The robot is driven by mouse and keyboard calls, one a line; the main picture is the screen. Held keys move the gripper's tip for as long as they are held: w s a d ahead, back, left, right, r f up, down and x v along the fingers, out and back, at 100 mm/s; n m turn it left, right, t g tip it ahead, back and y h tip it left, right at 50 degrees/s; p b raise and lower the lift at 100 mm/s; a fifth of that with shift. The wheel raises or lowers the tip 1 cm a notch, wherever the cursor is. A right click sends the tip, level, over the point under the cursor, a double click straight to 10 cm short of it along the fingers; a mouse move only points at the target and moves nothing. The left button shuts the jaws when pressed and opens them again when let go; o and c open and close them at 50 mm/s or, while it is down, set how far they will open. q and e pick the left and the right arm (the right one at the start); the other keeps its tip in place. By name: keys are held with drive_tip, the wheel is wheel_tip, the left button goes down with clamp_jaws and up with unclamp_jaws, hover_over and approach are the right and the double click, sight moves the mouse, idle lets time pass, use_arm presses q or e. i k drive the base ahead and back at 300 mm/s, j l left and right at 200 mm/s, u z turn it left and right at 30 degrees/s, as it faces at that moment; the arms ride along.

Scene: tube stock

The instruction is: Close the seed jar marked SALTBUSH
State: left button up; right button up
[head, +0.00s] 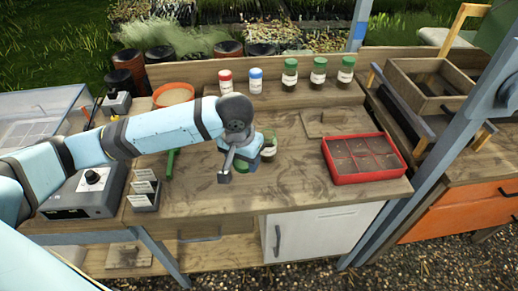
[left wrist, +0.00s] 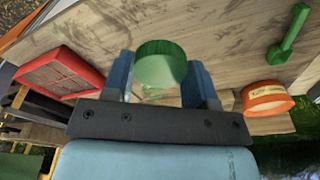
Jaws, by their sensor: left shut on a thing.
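My left gripper (head: 243,164) is over the middle of the bench. Its blue fingers (left wrist: 161,82) are shut on a green lid (left wrist: 160,62), which also shows as a bit of green in the head view (head: 241,165). A small glass jar (head: 268,149) with a pale label stands just right of the gripper, partly hidden by it; its marking is too small to read. I cannot tell whether the lid touches this jar. Three green-lidded jars (head: 290,74) stand at the back, labels unreadable. My right gripper is not in view.
A red seed tray (head: 363,176) is at the right, an orange bowl (head: 173,94) back left, a green tool (head: 171,163) left. The front bench between gripper and tray is clear.

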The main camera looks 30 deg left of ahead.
sight(268, 155)
drive_tip(key=k+j, duration=0.15)
drive_tip(key=j, duration=0.25)
drive_tip(key=k+j, duration=0.1)
drive_tip(key=j, duration=0.3)
drive_tip(key=k+j, duration=0.15)
drive_tip(key=j, duration=0.25)
drive_tip(key=z, duration=0.05)
